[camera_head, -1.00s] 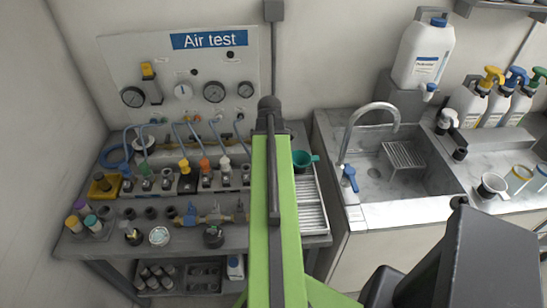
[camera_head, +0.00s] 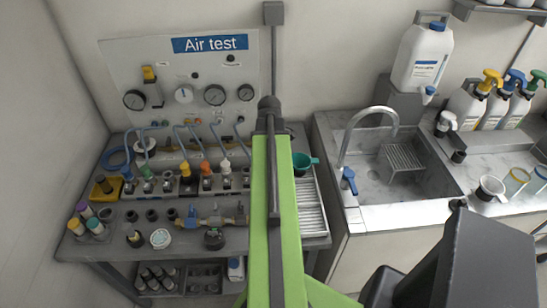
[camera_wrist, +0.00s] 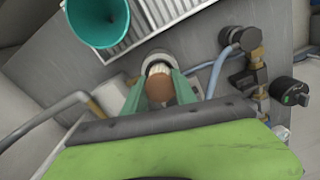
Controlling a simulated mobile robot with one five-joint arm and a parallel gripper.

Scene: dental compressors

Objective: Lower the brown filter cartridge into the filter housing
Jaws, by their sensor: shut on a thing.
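In the wrist view, my gripper (camera_wrist: 160,76) has its two teal fingers closed on the brown filter cartridge (camera_wrist: 158,90). The cartridge has a rounded brown end facing the camera and a paler, ribbed part beyond it. A round, pale grey rim (camera_wrist: 155,55), which looks like the filter housing, lies right beyond the cartridge and in line with it. I cannot tell whether the cartridge's far end is inside the rim or just above it. In the head view my green arm hides the gripper, the cartridge and the housing.
A teal funnel (camera_wrist: 99,18) stands close by; it also shows in the head view (camera_head: 303,162). A slatted tray (camera_head: 312,207) lies right of my arm. Blue hose, brass fittings (camera_wrist: 262,75) and a black knob (camera_wrist: 291,92) crowd the right of the wrist view.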

